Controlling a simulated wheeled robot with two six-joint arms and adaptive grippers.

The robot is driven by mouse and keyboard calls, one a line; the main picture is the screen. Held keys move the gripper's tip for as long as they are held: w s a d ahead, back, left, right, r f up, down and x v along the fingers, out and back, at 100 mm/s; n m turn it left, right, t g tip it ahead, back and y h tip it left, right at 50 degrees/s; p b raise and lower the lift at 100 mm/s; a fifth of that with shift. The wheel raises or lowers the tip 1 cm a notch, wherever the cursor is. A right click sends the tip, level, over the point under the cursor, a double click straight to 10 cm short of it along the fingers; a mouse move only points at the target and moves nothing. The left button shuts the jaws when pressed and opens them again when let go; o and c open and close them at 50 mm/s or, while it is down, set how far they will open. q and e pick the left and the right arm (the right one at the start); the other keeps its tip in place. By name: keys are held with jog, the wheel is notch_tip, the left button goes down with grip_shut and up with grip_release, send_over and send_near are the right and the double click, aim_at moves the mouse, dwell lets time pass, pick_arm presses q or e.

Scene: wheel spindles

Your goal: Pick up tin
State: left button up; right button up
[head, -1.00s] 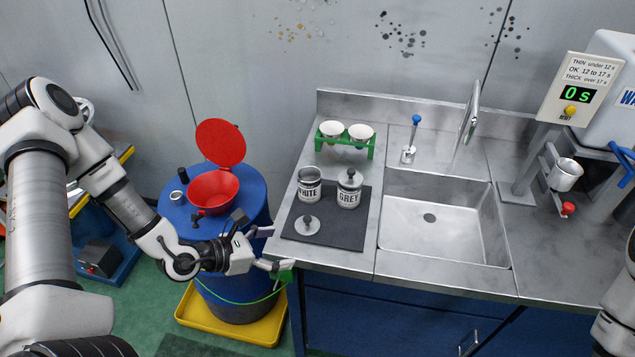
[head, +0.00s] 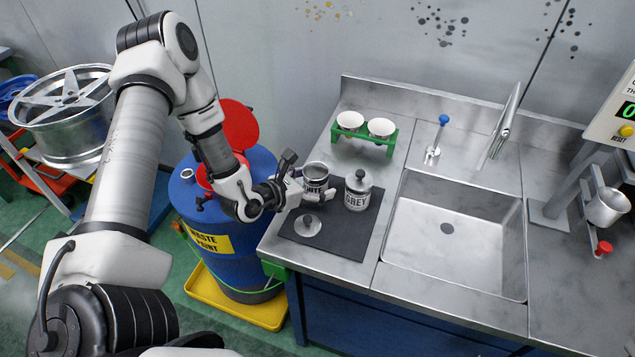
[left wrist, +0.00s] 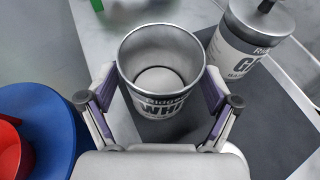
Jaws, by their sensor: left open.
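The open tin labelled WHITE (head: 316,177) stands upright on the dark mat (head: 349,235) on the steel counter. My left gripper (head: 312,189) is at the tin, with its fingers open around it. In the left wrist view the tin (left wrist: 162,72) sits between the two open fingers of the gripper (left wrist: 160,108), and its inside looks hollow. The lidded tin labelled GREY (head: 357,191) stands just to its right and also shows in the left wrist view (left wrist: 252,40). A loose round lid (head: 308,226) lies on the mat in front. My right gripper is not in view.
A green rack with two white cups (head: 366,133) stands behind the tins. The sink (head: 455,232) is to the right. A blue waste drum (head: 262,215) with a red funnel stands left of the counter.

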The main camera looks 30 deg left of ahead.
pick_arm(q)
jog(key=shift+s, duration=0.1)
jog(key=shift+c, duration=0.3)
jog(key=c, duration=1.2)
jog(key=shift+r, duration=0.1)
